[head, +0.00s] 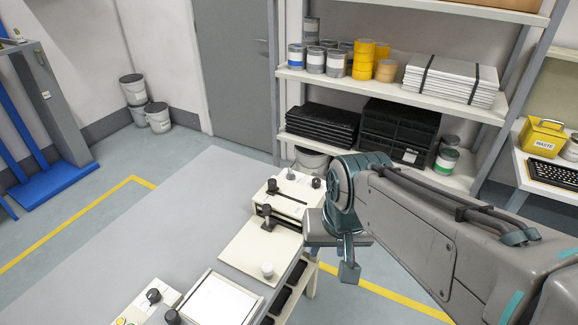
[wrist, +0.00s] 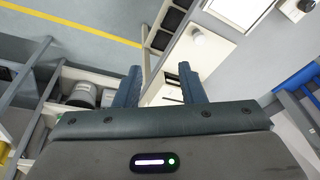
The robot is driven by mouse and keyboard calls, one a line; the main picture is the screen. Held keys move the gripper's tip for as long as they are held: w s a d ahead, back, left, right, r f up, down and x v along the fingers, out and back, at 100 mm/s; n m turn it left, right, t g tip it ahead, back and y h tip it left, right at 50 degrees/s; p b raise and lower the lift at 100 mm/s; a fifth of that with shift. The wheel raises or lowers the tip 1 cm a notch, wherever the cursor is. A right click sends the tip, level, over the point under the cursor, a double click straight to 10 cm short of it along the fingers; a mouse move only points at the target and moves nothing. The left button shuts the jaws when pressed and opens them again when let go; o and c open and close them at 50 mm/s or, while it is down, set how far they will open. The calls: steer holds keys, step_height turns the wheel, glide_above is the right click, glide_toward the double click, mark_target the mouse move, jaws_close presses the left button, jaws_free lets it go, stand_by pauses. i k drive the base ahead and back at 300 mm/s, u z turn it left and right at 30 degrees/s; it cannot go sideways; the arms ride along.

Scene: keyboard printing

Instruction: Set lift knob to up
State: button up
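No label for the lift knob can be read, and I cannot tell which knob it is. In the head view a back control box carries a dark knob (head: 272,185), a pale knob (head: 291,174) and a grey knob (head: 316,183). A black knob on a post (head: 267,211) stands just in front of it. A white knob (head: 267,269) sits on the cream plate and also shows in the wrist view (wrist: 198,39). My gripper (wrist: 161,86) is open and empty, with its fingers apart. In the head view it hangs right of the machine, touching no knob.
A front control panel (head: 135,311) carries black knobs, beside a white framed plate (head: 222,302). The grey table top (head: 175,215) is mostly bare. Shelves (head: 395,90) with cans and bins stand behind my arm. Dark trays (head: 283,299) sit below the machine's right edge.

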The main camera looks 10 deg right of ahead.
mark_target(290, 176)
steer(key=u, duration=0.05)
steer(key=k, duration=0.4)
steer(key=z, duration=0.9)
steer(key=i, duration=1.3)
steer(key=u, duration=0.8)
